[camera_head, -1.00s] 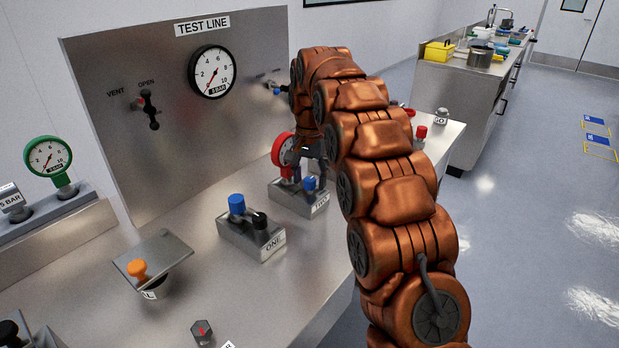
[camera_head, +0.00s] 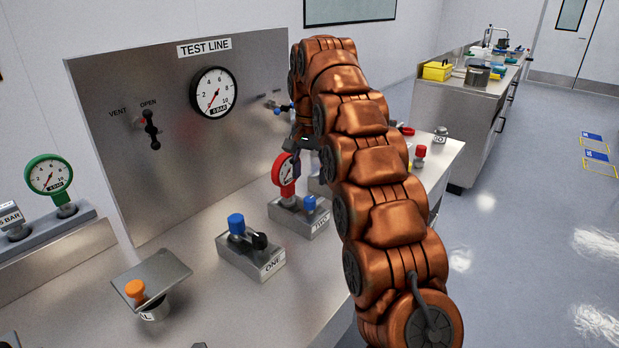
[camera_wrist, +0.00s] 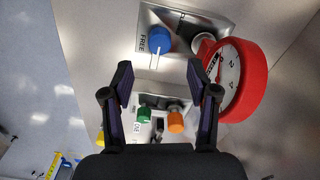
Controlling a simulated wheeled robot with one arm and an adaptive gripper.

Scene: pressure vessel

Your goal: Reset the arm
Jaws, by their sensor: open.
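My copper-coloured arm reaches over the bench in the head view, and my gripper (camera_head: 303,142) is partly hidden behind it, just above the red gauge. The wrist view shows my gripper (camera_wrist: 160,76) open, with nothing between its two dark fingers. The red gauge (camera_head: 286,171) stands upright on the block labelled TWO (camera_head: 302,222), beside a blue knob (camera_head: 310,204). In the wrist view the red gauge (camera_wrist: 251,80) is to the right of the fingers, and the blue knob (camera_wrist: 160,40) lies beyond them.
The TEST LINE panel (camera_head: 180,130) stands behind the bench. Clear floor (camera_head: 530,220) lies right of the bench.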

